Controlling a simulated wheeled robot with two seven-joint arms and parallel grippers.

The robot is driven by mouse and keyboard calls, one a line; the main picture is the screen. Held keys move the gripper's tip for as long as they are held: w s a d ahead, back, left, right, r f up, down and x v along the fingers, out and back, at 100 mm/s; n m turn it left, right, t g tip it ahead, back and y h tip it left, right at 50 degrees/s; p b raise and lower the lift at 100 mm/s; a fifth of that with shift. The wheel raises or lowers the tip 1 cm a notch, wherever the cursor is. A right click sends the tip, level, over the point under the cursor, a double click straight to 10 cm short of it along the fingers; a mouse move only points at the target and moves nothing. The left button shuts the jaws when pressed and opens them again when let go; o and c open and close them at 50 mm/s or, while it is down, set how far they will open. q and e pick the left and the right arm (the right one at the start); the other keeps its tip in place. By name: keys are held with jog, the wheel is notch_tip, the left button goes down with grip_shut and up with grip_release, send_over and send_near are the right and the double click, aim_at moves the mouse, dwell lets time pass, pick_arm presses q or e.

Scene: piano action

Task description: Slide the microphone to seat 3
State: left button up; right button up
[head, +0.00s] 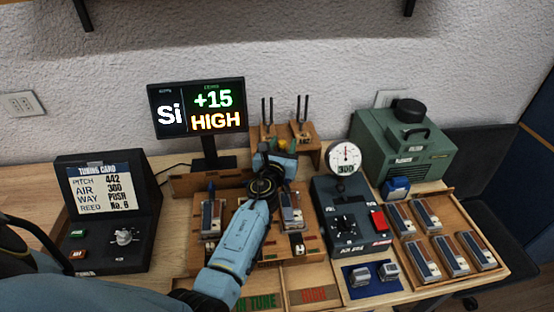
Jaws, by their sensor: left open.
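A wooden rack (180,187) stands at the middle of the bench, with reed blocks in it at left (211,215) and right (291,212). My left arm reaches over the rack from the bottom. My left gripper (279,150) is open at the back of the rack, beside a small yellow-topped piece. I cannot tell whether it touches that piece. The microphone cannot be made out clearly; the arm and gripper cover much of the rack's middle. The seat numbers are not readable. My right gripper is not in view.
A monitor (197,108) reads Si +15 HIGH. A tuning card box (108,212) stands at left. A dark air box with a gauge (345,158), a green machine (405,145) and a wooden tray of several blocks (462,205) are at right. Wooden stands with prongs (268,128) rise behind the gripper.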

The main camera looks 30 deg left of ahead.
pick_arm(q)
jog(key=p+v, duration=0.1)
jog(key=v, duration=1.1)
jog(key=shift+d, duration=0.1)
